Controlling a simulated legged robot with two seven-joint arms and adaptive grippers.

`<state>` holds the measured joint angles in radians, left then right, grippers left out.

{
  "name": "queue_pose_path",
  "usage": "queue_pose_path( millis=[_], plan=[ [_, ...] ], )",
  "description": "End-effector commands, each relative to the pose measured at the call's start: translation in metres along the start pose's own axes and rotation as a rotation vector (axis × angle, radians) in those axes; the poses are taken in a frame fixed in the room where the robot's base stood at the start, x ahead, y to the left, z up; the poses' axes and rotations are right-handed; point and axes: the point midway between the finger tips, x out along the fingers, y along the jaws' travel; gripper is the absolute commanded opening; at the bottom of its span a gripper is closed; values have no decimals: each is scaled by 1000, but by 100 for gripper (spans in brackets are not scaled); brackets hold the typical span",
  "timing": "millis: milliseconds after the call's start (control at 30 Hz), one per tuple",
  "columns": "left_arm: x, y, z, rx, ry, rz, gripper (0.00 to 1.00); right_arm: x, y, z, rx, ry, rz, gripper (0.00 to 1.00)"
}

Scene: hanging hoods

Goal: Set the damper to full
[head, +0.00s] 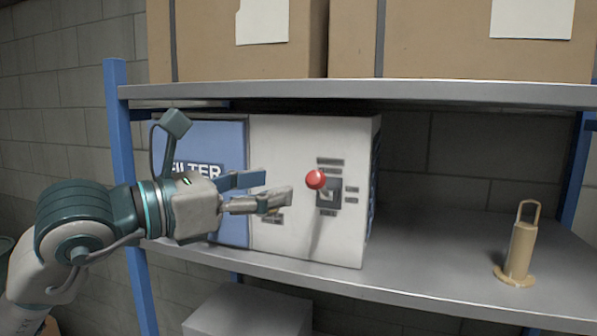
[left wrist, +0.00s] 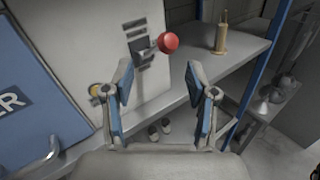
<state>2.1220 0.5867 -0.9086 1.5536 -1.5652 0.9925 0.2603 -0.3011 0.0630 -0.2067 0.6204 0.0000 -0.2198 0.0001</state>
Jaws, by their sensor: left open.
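The white and blue filter box (head: 290,150) sits on the grey shelf. On its white front is a dark damper slot plate (head: 329,195) with a red-knobbed lever (head: 316,179) sticking out, and small labels above, below and to the right, too small to read. In the left wrist view the red knob (left wrist: 168,42) stands beyond the fingers, above the gap between them. My left gripper (head: 278,189) is open and empty, in front of the white panel, just left of the knob and apart from it. Its fingers also show in the left wrist view (left wrist: 165,92). My right gripper is not in view.
A tan cylinder with a loop handle (head: 520,250) stands on the shelf at right. Cardboard boxes (head: 240,45) fill the shelf above. Blue posts (head: 125,150) flank the rack. The shelf between the filter box and the cylinder is clear.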

Motion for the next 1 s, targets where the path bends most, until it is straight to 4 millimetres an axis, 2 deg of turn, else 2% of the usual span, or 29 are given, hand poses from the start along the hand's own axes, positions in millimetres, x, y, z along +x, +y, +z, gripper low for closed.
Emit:
queue_pose_path(
  millis=[33,100,233,400,500,767,867,1000],
  plan=[
    [14,-2,3,1,3,-3,57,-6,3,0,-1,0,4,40],
    [29,-2,3,2,3,-3,57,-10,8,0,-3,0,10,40],
    [48,3,1,-3,-1,-2,57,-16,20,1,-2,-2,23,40],
    [57,10,0,-7,-7,1,57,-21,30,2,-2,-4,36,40],
    [58,12,-1,-8,-10,2,57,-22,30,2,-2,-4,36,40],
    [66,7,-1,-5,-6,0,57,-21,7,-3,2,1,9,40],
    [68,5,-1,-4,-4,0,34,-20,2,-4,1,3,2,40],
    [72,4,-1,-3,-2,1,0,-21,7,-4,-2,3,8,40]
  ],
)
